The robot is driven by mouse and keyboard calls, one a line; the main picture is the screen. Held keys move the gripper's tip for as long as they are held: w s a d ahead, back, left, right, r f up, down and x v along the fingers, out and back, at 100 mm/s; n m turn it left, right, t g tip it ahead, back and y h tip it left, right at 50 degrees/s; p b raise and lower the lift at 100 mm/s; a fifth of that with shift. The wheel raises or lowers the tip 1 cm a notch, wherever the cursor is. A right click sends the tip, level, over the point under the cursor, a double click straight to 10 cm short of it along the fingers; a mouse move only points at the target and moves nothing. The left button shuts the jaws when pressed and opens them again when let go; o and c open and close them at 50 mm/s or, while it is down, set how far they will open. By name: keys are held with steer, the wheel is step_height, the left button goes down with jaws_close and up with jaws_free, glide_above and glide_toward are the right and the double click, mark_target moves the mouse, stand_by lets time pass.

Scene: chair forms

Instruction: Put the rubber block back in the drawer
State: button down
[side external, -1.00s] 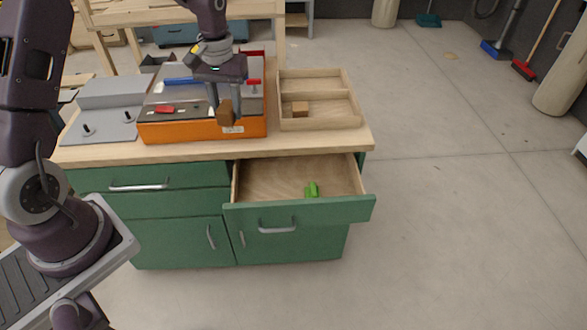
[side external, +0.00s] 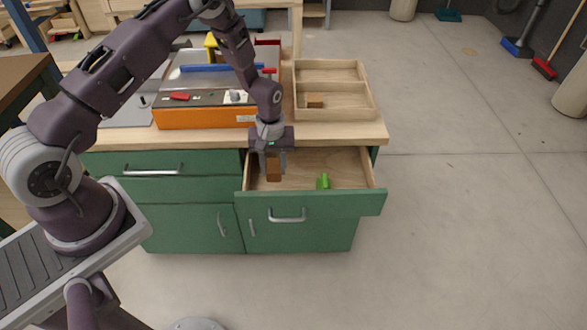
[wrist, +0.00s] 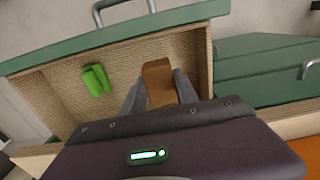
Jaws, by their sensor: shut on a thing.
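My gripper (side external: 272,168) is shut on a brown block (side external: 273,172). It holds the block upright over the left part of the open drawer (side external: 310,203). The wrist view shows the brown block (wrist: 158,84) between the two fingers, above the drawer's wooden bottom (wrist: 125,75). I cannot tell whether the block touches the drawer bottom. A green object (side external: 323,181) lies in the drawer to the right of the block. It also shows in the wrist view (wrist: 96,80), to the left of the block.
A wooden tray (side external: 335,112) with two compartments stands on the worktop behind the drawer; another brown block (side external: 315,101) lies in it. An orange machine (side external: 200,116) stands to the left of the tray. The drawer's right half is mostly free.

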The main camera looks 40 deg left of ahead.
step_height(320, 180, down, 7)
stand_by(0.3)
steer(key=c, duration=0.9)
jaws_free()
steer(key=shift+f, duration=0.1)
